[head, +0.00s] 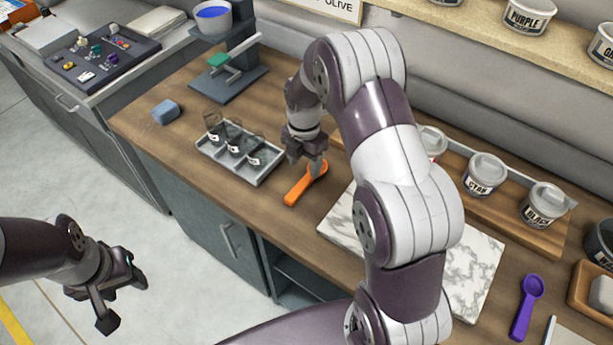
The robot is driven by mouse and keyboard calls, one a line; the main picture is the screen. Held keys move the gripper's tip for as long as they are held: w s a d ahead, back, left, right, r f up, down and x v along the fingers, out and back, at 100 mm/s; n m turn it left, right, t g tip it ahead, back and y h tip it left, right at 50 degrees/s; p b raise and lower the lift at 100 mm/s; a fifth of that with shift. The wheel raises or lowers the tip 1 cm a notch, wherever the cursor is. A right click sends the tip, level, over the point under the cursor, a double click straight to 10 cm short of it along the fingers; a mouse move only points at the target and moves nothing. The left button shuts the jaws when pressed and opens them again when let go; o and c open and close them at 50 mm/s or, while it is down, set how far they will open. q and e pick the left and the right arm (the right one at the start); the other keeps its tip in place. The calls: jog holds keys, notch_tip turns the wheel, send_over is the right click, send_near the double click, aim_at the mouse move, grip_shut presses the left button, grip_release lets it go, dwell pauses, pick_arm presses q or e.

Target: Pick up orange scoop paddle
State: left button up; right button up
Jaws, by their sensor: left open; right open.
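An orange scoop paddle (299,192) lies on the wooden counter, between the grey tray and the marble slab. Its handle points toward the counter's front edge. My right gripper (305,171) points down at the paddle's far end, with its fingers apart. A finger overlaps the paddle in this view, and I cannot tell whether they touch. My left gripper (123,302) is open and empty, away from the counter above the floor at the lower left.
A grey tray (270,171) with several dark glass jars stands left of the paddle. A marble slab (476,262) lies to the right, partly behind my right arm. Lidded tubs stand on a wooden board (510,221). A purple scoop (527,305) and blue sponge (165,112) lie on the counter.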

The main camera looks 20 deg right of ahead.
aim_at(304, 182)
notch_tip(304, 182, down, 7)
jog(key=shift+w+f+p, duration=0.15)
jog(key=shift+f+p, duration=0.05)
jog(key=shift+p, duration=0.85)
jog(key=shift+w+f, duration=0.15)
jog(key=shift+f, duration=0.05)
jog(key=shift+r, duration=0.1)
jog(key=c, duration=0.7)
grip_shut()
